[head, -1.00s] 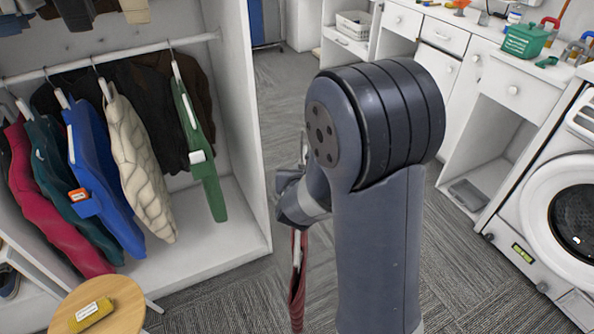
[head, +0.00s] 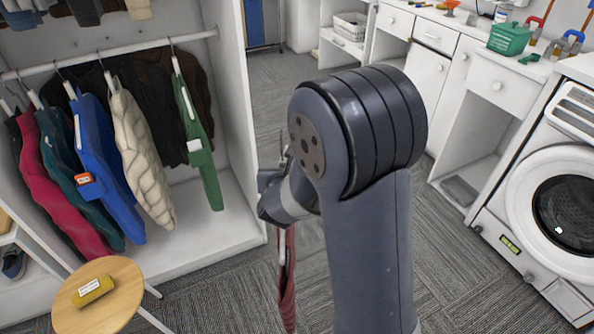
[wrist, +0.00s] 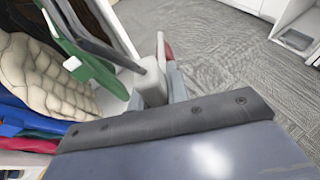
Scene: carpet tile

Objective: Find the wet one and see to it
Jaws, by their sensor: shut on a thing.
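My gripper (head: 277,195) is partly hidden behind my own arm in the head view. It is shut on a dark red garment (head: 287,285), which hangs narrow and edge-on below it, apart from the wardrobe rail. Only a small red piece (wrist: 168,50) shows in the wrist view, beside my gripper (wrist: 152,85). On the rail hang a crimson garment (head: 55,185), a teal one (head: 75,180), a blue one (head: 105,170), a cream quilted one (head: 140,160), dark ones (head: 145,100) and a green one (head: 200,145). I cannot tell which is wet.
A round wooden stool (head: 118,308) with a yellow labelled block (head: 92,291) stands at front left. A white front-loading washer (head: 520,205) stands at right. A white counter (head: 450,40) runs along the back right. Grey carpet floor (head: 285,90) is clear between wardrobe and counter.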

